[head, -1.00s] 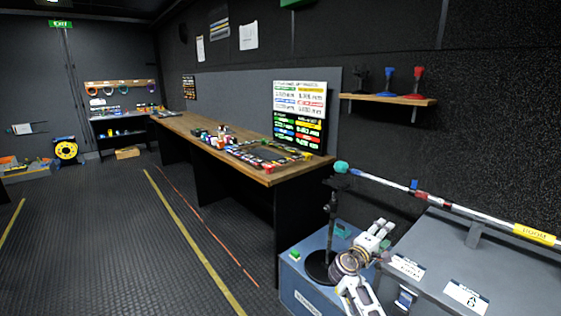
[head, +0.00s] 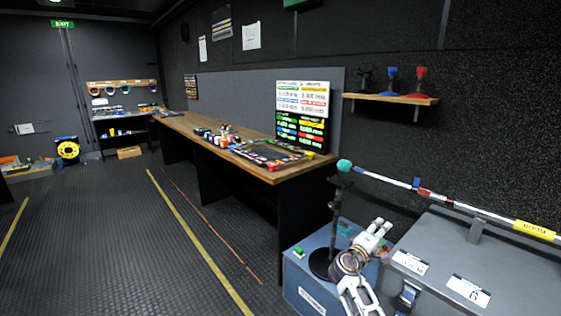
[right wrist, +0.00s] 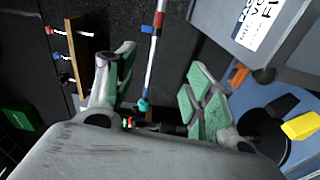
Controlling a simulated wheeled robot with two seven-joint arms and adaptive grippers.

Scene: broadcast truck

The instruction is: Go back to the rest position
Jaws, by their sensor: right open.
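My right gripper (head: 375,232) is in the lower right of the head view, above the blue case and beside the black stand. It is open, and its fingers with green pads (right wrist: 165,95) show spread apart in the right wrist view. Nothing is between the pads that I can see as held. My left gripper is in neither view.
A blue case (head: 300,285) with a black stand (head: 333,225) is near my right arm. A grey case (head: 500,262) is at the right. A long wooden workbench (head: 290,174) with small items runs along the wall. A shelf (head: 390,98) is above. The floor at left is clear.

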